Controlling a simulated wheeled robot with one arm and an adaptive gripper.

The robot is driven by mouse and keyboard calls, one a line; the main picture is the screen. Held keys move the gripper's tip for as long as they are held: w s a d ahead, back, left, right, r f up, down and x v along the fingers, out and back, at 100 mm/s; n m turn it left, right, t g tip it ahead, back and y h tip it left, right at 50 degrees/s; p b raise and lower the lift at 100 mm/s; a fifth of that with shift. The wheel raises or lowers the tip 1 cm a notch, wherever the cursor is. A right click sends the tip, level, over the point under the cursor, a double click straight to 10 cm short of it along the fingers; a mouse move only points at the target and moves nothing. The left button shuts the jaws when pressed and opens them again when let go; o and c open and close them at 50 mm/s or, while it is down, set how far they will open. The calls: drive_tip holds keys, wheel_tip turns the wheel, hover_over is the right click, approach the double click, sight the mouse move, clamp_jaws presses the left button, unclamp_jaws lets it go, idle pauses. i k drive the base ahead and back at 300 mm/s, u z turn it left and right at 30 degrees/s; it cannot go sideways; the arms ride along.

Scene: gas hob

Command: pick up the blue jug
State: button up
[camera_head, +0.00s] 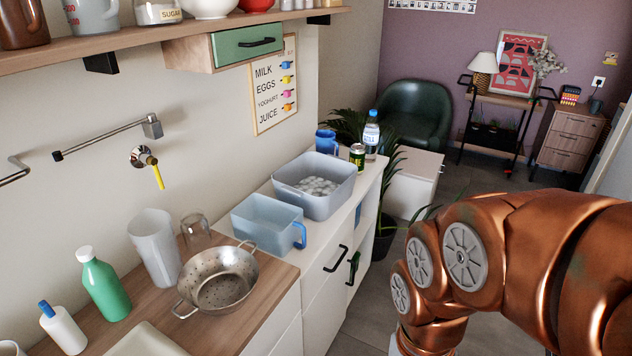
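A light blue, see-through, square-sided jug (262,222) with a darker blue handle on its right side stands upright on the white counter section, in front of a grey-blue tub (314,183). A smaller deep blue cup or jug (326,141) stands farther back, behind the tub. I cannot tell from this view which of the two is meant. My copper-coloured arm fills the lower right, apart from both. My gripper is outside the view.
A metal colander (219,280), a clear glass (195,231) and a tall whitish container (155,248) stand left of the square jug. A green can (357,157) and a water bottle (371,134) stand behind the tub. A shelf (150,37) overhangs the left.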

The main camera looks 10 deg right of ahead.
sight(325, 140)
drive_tip(key=z, duration=1.2)
drive_tip(key=i, duration=2.6)
drive_tip(key=u, duration=3.55)
